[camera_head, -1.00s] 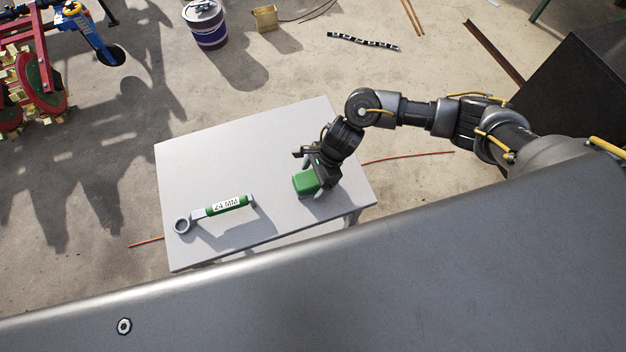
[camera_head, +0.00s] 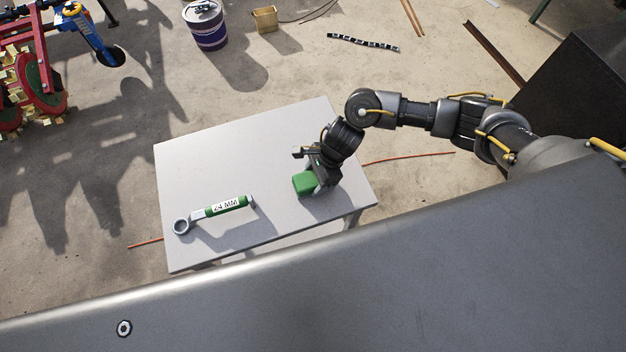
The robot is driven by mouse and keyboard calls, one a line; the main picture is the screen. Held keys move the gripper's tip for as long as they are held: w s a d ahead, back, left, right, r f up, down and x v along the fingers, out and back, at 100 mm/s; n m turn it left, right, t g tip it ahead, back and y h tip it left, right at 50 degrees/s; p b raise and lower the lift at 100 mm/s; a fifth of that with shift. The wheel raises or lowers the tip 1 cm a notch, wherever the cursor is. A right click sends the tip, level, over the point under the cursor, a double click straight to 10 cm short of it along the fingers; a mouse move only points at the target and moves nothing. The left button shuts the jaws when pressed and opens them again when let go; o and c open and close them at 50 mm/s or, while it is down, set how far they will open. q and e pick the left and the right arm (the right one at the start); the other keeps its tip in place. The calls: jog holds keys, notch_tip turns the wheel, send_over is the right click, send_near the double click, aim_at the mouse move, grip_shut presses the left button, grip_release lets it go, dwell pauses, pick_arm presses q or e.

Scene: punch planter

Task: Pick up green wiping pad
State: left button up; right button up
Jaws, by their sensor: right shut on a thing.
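The green wiping pad (camera_head: 304,184) is at the right part of the light grey table (camera_head: 205,160). My right gripper (camera_head: 315,180) is over the pad's right side and shut on it, with its arm coming in from the right. The gripper hides part of the pad. I cannot tell whether the pad touches the table or is slightly above it. My left gripper is not in view.
A ring wrench (camera_head: 215,209) with a green "24 MM" label lies on the table, left of the pad. A purple bucket (camera_head: 207,28) and a small yellow box (camera_head: 265,18) stand on the floor behind. The table's back left is clear.

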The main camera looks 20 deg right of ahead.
jog(key=shift+r+p, duration=0.35)
jog(key=shift+p, duration=0.3)
jog(key=shift+r, duration=0.25)
jog(key=s+r, duration=0.8)
jog(key=s, duration=0.1)
jog(key=s+r+b, duration=0.1)
jog(key=s+r, duration=0.3)
jog(key=s, duration=0.1)
jog(key=shift+d+r, duration=0.15)
jog(key=shift+d, duration=0.25)
